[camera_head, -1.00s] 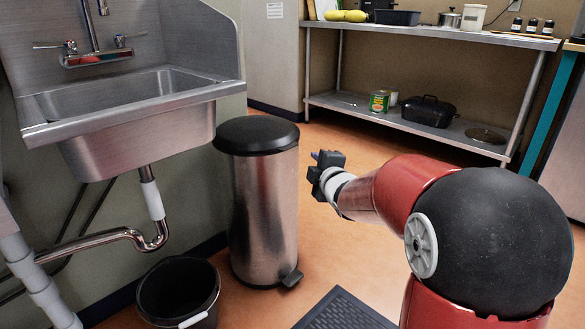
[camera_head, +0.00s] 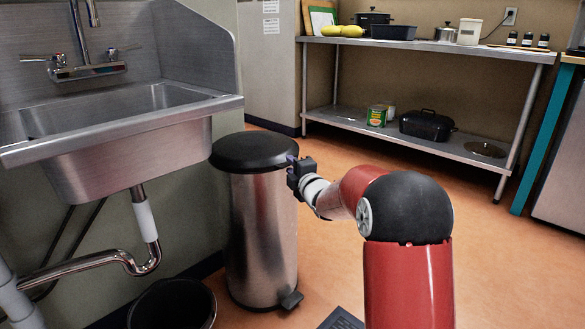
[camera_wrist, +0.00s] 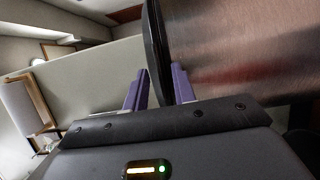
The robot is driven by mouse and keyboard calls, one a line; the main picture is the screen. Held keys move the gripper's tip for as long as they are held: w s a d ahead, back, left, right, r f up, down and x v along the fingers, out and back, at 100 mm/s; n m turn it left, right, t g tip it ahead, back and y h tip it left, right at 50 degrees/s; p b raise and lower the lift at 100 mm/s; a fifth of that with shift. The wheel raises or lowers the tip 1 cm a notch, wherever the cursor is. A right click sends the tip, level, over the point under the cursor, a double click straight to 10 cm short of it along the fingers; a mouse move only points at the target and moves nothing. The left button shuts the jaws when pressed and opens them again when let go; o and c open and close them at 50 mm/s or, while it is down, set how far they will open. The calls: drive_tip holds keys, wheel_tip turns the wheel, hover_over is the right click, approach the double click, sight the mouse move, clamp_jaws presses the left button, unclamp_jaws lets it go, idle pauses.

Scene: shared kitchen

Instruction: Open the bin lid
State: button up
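The bin (camera_head: 262,235) is a tall brushed-metal cylinder standing on the floor beside the sink. Its round black lid (camera_head: 250,149) lies level and shut on top. A foot pedal (camera_head: 291,300) sticks out at its base. My gripper (camera_head: 290,166) is at the right side of the bin, level with the lid's rim. In the wrist view, the two purple fingers (camera_wrist: 158,92) are spread apart, one on each side of the dark lid edge (camera_wrist: 153,45). The finger on the bin's body side looks close to the lid edge; whether it touches is unclear.
The steel sink (camera_head: 120,125) with its drain pipe stands left of the bin. A black bucket (camera_head: 172,305) is on the floor in front. A metal shelf (camera_head: 410,133) with pots and cans stands at the back.

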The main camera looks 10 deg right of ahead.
clamp_jaws()
idle(1.4)
